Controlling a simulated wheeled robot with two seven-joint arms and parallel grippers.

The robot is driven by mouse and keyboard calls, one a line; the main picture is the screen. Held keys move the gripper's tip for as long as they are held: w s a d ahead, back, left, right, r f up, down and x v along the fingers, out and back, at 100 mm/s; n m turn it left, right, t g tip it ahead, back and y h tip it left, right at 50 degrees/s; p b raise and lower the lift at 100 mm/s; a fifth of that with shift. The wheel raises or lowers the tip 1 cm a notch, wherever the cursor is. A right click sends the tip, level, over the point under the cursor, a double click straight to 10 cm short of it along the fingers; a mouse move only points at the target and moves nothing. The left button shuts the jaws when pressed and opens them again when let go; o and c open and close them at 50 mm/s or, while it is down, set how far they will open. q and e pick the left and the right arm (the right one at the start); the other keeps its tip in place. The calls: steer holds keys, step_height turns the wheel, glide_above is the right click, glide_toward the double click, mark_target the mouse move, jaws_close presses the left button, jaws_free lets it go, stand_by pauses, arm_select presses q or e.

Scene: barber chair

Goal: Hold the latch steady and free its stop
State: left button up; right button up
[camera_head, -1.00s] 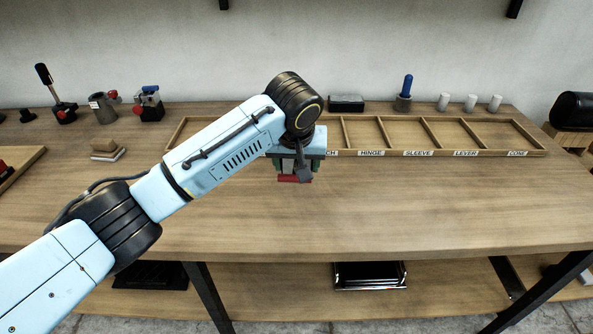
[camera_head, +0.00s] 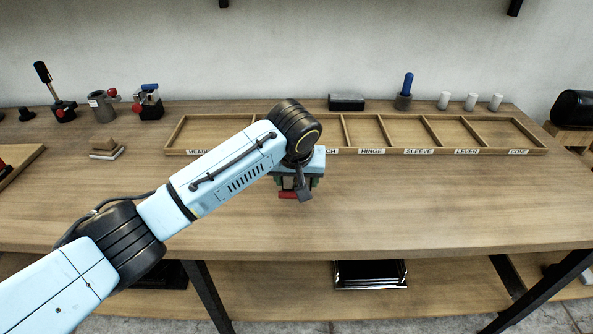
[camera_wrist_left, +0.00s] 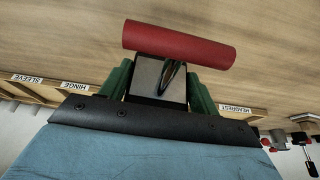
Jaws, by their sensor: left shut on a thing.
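My left gripper (camera_head: 296,185) is over the middle of the workbench, in front of the tray. In the left wrist view its green fingers (camera_wrist_left: 160,88) are shut on a dark metal block with a red cylindrical bar across it, which looks like the latch (camera_wrist_left: 180,45). A shiny pin or lever shows on the block's face, and I cannot tell if it is the stop. In the head view the latch shows only as a bit of red (camera_head: 287,195) under the gripper. I cannot tell if it touches the bench. My right gripper is out of view.
A long wooden tray (camera_head: 460,153) with labelled compartments lies behind my gripper, partly hidden by my arm. A lever device (camera_head: 62,108), a grey cup (camera_head: 103,107) and a blue-handled block (camera_head: 148,103) stand at the back left. The bench's front right is clear.

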arm_select(q)
steer(key=shift+f+b, duration=0.35)
steer(key=shift+f, duration=1.4)
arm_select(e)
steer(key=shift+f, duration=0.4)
arm_select(q)
steer(key=shift+f, duration=0.65)
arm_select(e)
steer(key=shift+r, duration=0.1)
